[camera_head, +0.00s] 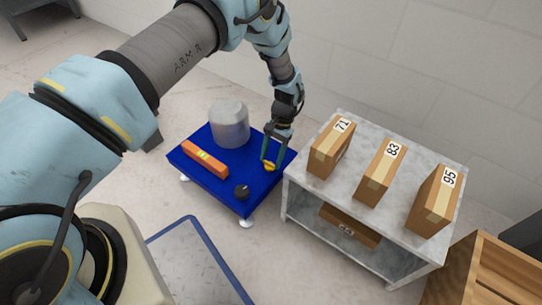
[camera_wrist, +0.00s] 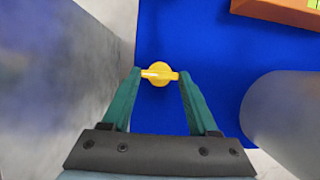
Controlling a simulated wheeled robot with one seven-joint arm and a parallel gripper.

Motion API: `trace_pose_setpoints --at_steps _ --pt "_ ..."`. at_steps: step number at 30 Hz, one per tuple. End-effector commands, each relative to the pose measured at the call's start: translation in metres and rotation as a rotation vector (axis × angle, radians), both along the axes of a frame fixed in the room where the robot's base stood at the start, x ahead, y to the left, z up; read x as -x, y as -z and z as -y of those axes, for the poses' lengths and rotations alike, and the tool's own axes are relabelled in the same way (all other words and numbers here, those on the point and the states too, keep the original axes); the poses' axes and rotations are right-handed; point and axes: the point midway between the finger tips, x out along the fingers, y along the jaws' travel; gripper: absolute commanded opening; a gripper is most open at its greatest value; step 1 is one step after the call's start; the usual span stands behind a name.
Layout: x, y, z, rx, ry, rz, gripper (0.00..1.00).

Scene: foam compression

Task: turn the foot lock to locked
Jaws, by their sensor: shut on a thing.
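The foot lock appears to be the yellow knob (camera_wrist: 159,73) with a raised bar across its round base, set on the blue platform (camera_wrist: 205,45). In the head view the yellow knob (camera_head: 269,166) is near the platform's right edge. My gripper (camera_wrist: 159,77) is shut on the bar of the knob, one green finger at each end. In the head view my gripper (camera_head: 269,158) points down at the knob, which its fingers partly hide. The bar lies roughly left to right in the wrist view. I see no lock marking.
On the platform stand a grey cylinder (camera_head: 229,123), an orange level (camera_head: 206,160) and a black knob (camera_head: 241,192). A marble-topped shelf (camera_head: 320,196) with several numbered boxes stands close on the right. A wooden crate (camera_head: 490,275) is at lower right.

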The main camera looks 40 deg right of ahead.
Motion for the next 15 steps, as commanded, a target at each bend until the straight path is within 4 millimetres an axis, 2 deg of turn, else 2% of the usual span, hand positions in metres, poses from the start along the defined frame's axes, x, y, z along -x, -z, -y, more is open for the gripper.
trace_pose_setpoints --at_steps 15 --pt "-0.0004 0.0001 0.0001 0.001 0.037 0.001 0.04"
